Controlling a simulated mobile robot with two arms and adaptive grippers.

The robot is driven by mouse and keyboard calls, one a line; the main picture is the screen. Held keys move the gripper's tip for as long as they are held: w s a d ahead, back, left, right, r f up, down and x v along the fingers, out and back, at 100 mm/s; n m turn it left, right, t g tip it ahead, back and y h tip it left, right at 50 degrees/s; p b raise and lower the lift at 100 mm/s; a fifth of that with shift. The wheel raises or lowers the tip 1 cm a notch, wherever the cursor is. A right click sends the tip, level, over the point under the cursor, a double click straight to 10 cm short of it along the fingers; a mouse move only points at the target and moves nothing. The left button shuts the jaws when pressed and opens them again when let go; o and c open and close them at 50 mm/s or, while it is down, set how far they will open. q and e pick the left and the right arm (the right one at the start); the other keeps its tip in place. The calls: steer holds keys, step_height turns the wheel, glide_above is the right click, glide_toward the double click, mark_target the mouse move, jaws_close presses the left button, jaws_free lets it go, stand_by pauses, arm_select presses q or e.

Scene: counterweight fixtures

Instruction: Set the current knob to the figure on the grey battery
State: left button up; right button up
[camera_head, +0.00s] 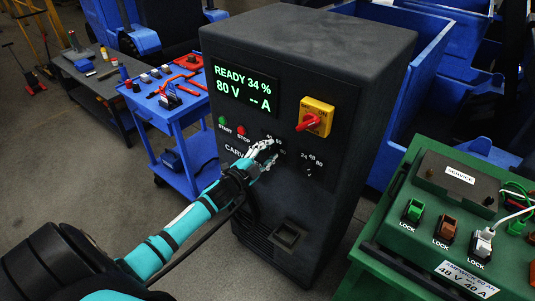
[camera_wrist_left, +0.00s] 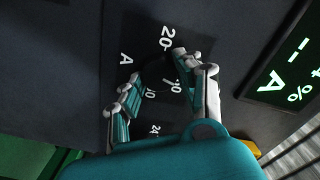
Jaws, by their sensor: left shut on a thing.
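The dark charger cabinet (camera_head: 345,80) has a lit display (camera_head: 243,91) reading READY 34 %, 80 V, -- A. My left gripper (camera_head: 268,150) is at the cabinet front, shut on the current knob, which is dark and mostly hidden by the fingers. The left wrist view shows the gripper (camera_wrist_left: 158,88) around the knob beside the white marks 20 and A; the knob's pointer cannot be read. A label (camera_head: 467,279) on the green casing at right reads 48 V 40 A. No clearly grey battery shows. My right gripper is not in view.
A yellow plate with a red switch (camera_head: 314,118) sits right of the display. A voltage scale marked 24, 48, 80 (camera_head: 312,163) is below it. Green and red buttons are at left. Several LOCK connectors (camera_head: 446,229) sit on the green casing (camera_head: 405,255). A blue cart (camera_head: 185,137) stands left.

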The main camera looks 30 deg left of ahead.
arm_select(q)
steer(key=shift+f+m+b, duration=0.1)
steer(key=shift+m+b, duration=0.3)
steer(key=shift+m, duration=1.2)
steer(key=o, duration=1.1)
steer(key=shift+o, duration=0.2)
steer(key=shift+s, duration=0.2)
steer(key=s, duration=1.1)
steer(key=shift+s+a, duration=0.35)
steer(key=shift+a, duration=0.1)
